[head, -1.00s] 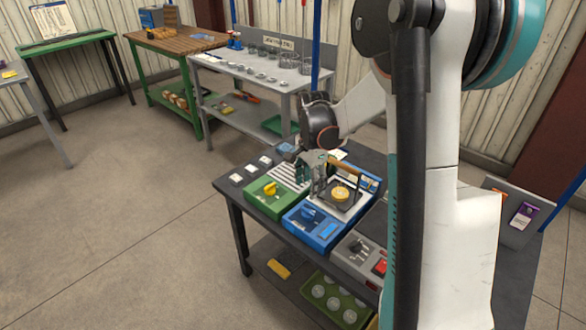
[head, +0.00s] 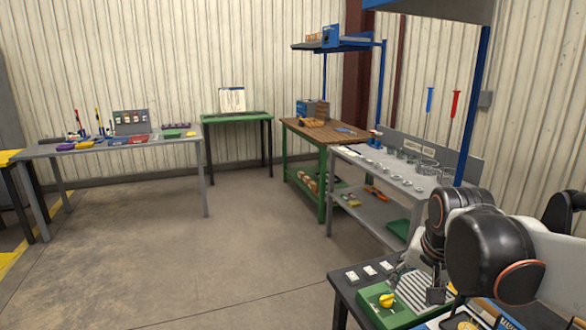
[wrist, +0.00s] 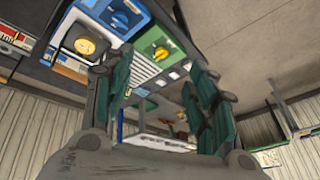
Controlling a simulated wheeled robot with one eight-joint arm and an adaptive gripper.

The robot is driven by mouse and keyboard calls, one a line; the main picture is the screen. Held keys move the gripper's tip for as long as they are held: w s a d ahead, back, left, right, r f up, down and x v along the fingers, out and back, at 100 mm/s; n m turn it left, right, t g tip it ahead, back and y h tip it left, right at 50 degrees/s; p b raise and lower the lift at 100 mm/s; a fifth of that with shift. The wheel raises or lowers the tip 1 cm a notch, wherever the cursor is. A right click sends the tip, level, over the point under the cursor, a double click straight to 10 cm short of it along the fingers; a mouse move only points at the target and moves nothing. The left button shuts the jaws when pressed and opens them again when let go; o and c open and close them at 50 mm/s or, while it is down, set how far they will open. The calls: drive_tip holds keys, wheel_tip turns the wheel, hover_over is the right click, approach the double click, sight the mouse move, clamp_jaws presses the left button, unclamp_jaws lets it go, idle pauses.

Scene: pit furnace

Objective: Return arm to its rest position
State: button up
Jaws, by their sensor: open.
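My gripper (wrist: 160,95) is open in the wrist view, with its two green-padded fingers apart and nothing between them. In the head view my folded arm is at the lower right, above the dark bench, and it hides most of the gripper. The green device with a yellow knob (head: 387,300) stands on that bench, left of my arm; it also shows in the wrist view (wrist: 161,50). The blue device (wrist: 122,14) and a device with a round yellow piece (wrist: 86,46) show beyond the fingers.
The dark bench (head: 345,285) is close at the lower right. A grey table with glassware (head: 385,172), a wooden-topped green bench (head: 325,132), a green table (head: 236,117) and a long grey table (head: 105,146) stand along the walls. The floor (head: 180,255) at left is clear.

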drive_tip(key=s+a+f+n+t, duration=0.1)
drive_tip(key=s+a+n, duration=0.1)
drive_tip(key=s, duration=0.4)
drive_tip(key=s+a+f+n+t, duration=0.1)
drive_tip(key=s+a+n, duration=0.2)
drive_tip(key=s+n, duration=0.2)
drive_tip(key=shift+s+y, duration=0.3)
drive_tip(key=shift+s, duration=0.9)
